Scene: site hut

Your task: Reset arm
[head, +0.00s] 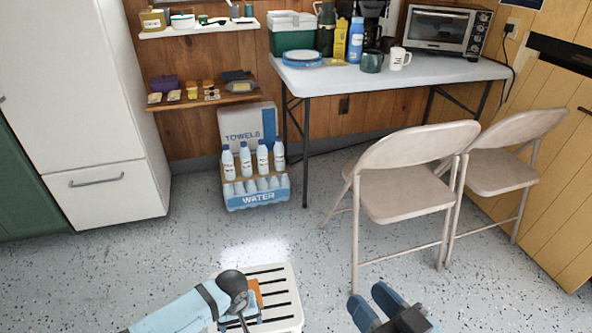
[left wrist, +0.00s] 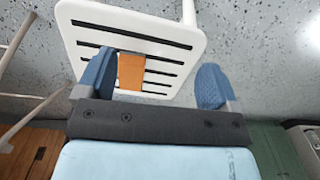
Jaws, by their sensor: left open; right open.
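My left arm comes in at the bottom of the head view over a white slatted stool (head: 288,272), and its gripper is mostly hidden there behind the arm. In the left wrist view my left gripper (left wrist: 152,82) is open, with its two blue fingers wide apart. Nothing is gripped between them. The slatted top of the stool (left wrist: 75,20) lies beyond the fingers, with an orange patch or item (left wrist: 131,70) on it between them. My right gripper (head: 376,306) is open and empty at the bottom of the head view, above the floor to the right of the stool.
Two beige folding chairs (head: 410,183) stand at the right, before a folding table (head: 335,79) with a toaster oven (head: 437,30). A water bottle crate (head: 257,195) stands on the floor by the back wall. A white fridge (head: 95,180) is at left. The middle floor is clear.

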